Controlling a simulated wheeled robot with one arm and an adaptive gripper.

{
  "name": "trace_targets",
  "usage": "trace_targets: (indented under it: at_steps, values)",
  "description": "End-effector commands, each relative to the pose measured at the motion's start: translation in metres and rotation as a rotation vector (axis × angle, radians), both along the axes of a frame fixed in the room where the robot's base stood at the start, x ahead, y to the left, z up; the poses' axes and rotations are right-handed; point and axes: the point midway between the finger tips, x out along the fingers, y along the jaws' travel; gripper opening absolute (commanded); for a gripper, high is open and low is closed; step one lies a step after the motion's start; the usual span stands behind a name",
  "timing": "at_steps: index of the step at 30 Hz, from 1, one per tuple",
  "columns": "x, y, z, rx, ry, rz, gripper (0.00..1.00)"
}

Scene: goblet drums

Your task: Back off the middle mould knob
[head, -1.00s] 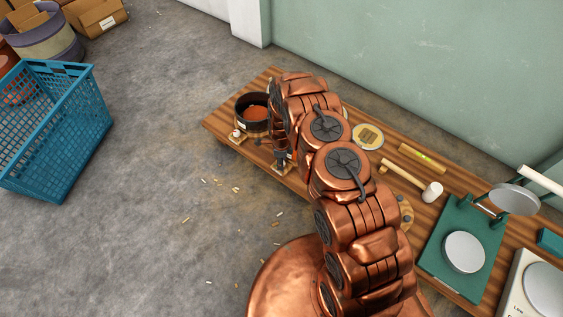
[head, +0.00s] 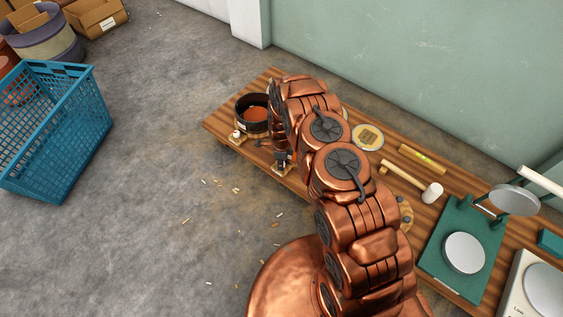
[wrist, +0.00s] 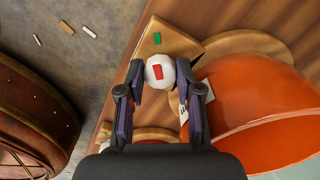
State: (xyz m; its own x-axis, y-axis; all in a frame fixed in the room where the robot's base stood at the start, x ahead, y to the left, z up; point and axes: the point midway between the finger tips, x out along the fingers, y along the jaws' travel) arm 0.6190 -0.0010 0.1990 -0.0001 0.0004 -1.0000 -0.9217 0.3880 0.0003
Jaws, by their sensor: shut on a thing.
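A white, faceted mould knob (wrist: 160,72) with a red mark sits between my gripper's fingers (wrist: 160,92) in the wrist view. The fingers are shut on its two sides. The knob is at a wooden block (wrist: 168,40) with a green mark, beside a large orange rounded mould (wrist: 255,95). In the head view my gripper (head: 282,157) is low at the bench's front edge, and my arm hides much of the area around it. Another white knob (head: 237,134) sits on a block to the left, in front of a dark round mould (head: 252,108) with orange inside.
The wooden bench (head: 222,122) also holds a mallet (head: 431,193), a yellow level (head: 422,158), a round disc (head: 367,137) and a green press (head: 450,272). A blue crate (head: 60,130) stands on the floor at left.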

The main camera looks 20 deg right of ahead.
Motion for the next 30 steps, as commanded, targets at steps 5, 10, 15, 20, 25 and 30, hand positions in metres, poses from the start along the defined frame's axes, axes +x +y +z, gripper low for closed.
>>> trace_targets:
  at_steps: [5,10,15,20,25,30]
  values:
    - [0.0000,-0.0006,0.0010,-0.001,0.000,0.071,0.00]
    - [-0.0002,-0.0011,0.0012,-0.001,0.000,0.194,0.00]
    - [-0.0005,-0.0015,0.0007,-0.001,0.002,0.350,0.00]
    - [-0.0008,-0.0019,0.0000,-0.001,0.001,0.503,0.00]
    - [-0.0007,-0.0022,-0.0004,0.000,0.001,0.663,0.00]
    - [-0.0004,-0.0025,-0.0006,0.000,0.001,0.824,0.00]
